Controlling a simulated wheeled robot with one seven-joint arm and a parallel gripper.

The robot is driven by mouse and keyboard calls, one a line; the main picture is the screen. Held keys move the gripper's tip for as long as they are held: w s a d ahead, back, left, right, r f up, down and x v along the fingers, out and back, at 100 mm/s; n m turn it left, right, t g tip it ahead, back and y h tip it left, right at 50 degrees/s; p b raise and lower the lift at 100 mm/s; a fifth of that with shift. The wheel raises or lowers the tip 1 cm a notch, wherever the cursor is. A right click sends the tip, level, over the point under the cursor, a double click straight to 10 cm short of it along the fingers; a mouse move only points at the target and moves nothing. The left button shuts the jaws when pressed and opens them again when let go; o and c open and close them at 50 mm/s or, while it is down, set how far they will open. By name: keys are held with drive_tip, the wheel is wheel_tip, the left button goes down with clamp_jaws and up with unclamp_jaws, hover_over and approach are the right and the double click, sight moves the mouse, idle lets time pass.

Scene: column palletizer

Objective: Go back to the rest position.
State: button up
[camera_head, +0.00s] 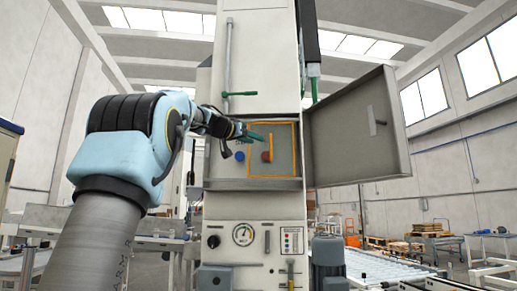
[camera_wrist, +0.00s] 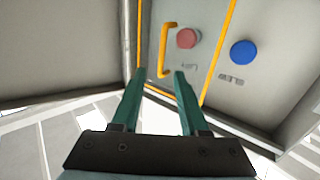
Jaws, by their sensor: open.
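My gripper (camera_head: 257,136) is in front of the open compartment of the machine column in the head view. In the wrist view its two green fingers (camera_wrist: 158,74) are apart with nothing between them. Beyond the fingertips are a yellow handle (camera_wrist: 166,50), a red button (camera_wrist: 187,38) and a blue button (camera_wrist: 243,52). The head view also shows the red button (camera_head: 266,156) and the blue button (camera_head: 239,155) on the compartment's back panel. I cannot tell the exact gap between the fingertips and the panel.
The compartment's grey door (camera_head: 350,135) stands swung open to the right. Above is a white cabinet door with a green handle (camera_head: 238,94). Below is a control panel with a gauge (camera_head: 242,235) and a black knob (camera_head: 213,241). A roller conveyor (camera_head: 385,275) lies at lower right.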

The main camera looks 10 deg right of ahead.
drive_tip(key=shift+s+a, duration=0.1)
idle(0.5)
drive_tip(key=s+a+f+n+g+y, duration=0.1)
drive_tip(key=a+f+n+y, duration=0.15)
drive_tip(key=f, duration=0.95)
drive_tip(key=s+a+f+n+g+y, duration=0.2)
drive_tip(key=a+f+y, duration=0.15)
drive_tip(key=f, duration=0.85)
drive_tip(key=s+a+f+n+g+y, duration=0.15)
drive_tip(key=a+f, duration=0.25)
drive_tip(key=f, duration=0.8)
drive_tip(key=s+a+f+n+g+y, duration=0.1)
drive_tip(key=s+a+f, duration=0.3)
drive_tip(key=s+f, duration=0.4)
drive_tip(key=s+a+f+g+y, duration=0.2)
drive_tip(key=s+a+f+y, duration=0.1)
drive_tip(key=s+f, duration=0.6)
drive_tip(key=s+a+f+n+g+y, duration=0.1)
drive_tip(key=s+a+f+g+y, duration=0.1)
drive_tip(key=s+a+f, duration=0.4)
drive_tip(key=s+f, duration=0.3)
drive_tip(key=s, duration=0.1)
drive_tip(key=shift+s+n, duration=0.3)
drive_tip(key=shift+a+g, duration=0.1)
drive_tip(key=shift+g, duration=0.15)
